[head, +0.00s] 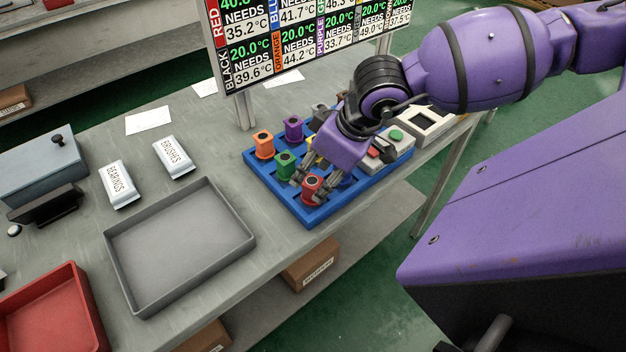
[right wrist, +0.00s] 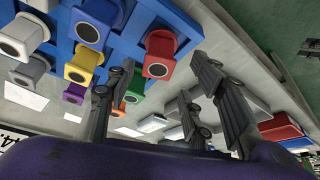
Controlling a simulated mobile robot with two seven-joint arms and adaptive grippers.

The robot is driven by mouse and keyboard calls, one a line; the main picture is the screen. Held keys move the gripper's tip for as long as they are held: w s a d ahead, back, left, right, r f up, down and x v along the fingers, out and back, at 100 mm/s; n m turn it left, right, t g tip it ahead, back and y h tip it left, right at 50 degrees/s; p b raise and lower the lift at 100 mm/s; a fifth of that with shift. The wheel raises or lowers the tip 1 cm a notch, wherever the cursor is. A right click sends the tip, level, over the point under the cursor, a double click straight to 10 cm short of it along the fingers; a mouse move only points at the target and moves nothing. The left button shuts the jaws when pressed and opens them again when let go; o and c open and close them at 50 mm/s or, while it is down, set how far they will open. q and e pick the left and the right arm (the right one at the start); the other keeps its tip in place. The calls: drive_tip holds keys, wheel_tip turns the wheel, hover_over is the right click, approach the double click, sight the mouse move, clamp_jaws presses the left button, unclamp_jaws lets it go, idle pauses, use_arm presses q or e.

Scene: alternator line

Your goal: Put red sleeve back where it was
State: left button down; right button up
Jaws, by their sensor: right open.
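The red sleeve (head: 312,187) stands upright in the blue rack (head: 264,178), near its front corner; it also shows in the right wrist view (right wrist: 160,54). My right gripper (head: 310,180) is open, with its fingers on either side of the red sleeve. In the right wrist view the fingers lie left and right of the sleeve, and a gap shows on the right side. I cannot tell whether the left finger touches it. My left gripper is in neither view.
Green (head: 285,165), orange (head: 264,145) and purple (head: 294,129) sleeves stand close by in the rack. A control box with a green button (head: 397,135) is right of it. A grey tray (head: 112,262) lies to the left. A display board (head: 300,40) stands behind.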

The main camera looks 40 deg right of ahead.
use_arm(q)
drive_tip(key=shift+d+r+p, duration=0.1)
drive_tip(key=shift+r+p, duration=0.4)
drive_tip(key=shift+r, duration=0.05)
use_arm(e)
drive_tip(key=v, duration=0.7)
drive_tip(key=shift+s+r, duration=0.15)
drive_tip(key=shift+r, duration=0.1)
